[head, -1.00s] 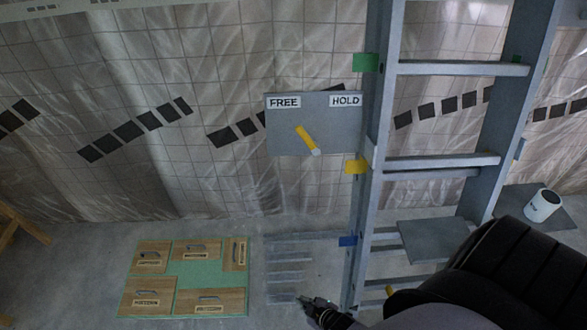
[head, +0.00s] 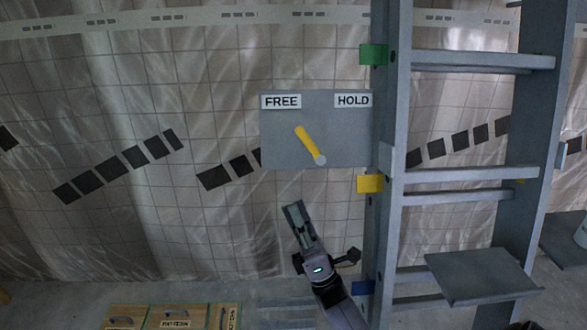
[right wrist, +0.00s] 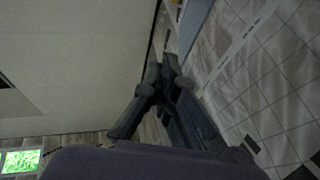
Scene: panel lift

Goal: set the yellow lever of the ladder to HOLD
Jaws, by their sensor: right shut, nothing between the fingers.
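The yellow lever (head: 308,142) is on a grey plate (head: 345,135) fixed to the ladder's left rail. It runs from a round pivot at lower right up to the left and leans toward the FREE label (head: 281,101). The HOLD label (head: 353,100) is at the plate's upper right. My right gripper (head: 293,209) is shut and empty, below the plate in the picture and apart from the lever. Its fingers also show in the right wrist view (right wrist: 160,85), where I cannot make out the lever. My left gripper is not in view.
The grey ladder (head: 393,230) stands to the right of my right gripper, with green, yellow and blue tags on its rail. A grey platform (head: 482,275) sits low on it. Wooden panels (head: 165,317) lie at lower left. The space left of the plate is clear.

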